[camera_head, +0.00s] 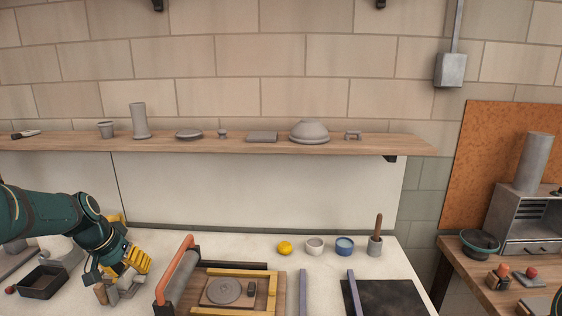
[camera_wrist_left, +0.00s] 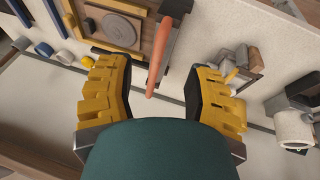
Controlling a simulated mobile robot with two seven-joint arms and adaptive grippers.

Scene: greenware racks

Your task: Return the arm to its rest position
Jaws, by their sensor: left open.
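My left arm (camera_head: 60,217) comes in from the left over the white worktable (camera_head: 210,245). Its gripper (camera_head: 125,282), with yellow fingers, hangs low over the table, left of the slab roller with the orange bar (camera_head: 178,263). In the left wrist view the two yellow fingers (camera_wrist_left: 150,75) are wide apart with nothing held between them. The orange bar (camera_wrist_left: 158,55) shows beyond the gap. My right gripper is not in view.
A dark tray (camera_head: 42,283) lies left of the gripper. A wooden board with a clay disc (camera_head: 223,291) is to its right. A yellow ball (camera_head: 284,248) and small cups stand farther right. A shelf (camera_head: 230,144) of grey greenware runs along the wall above.

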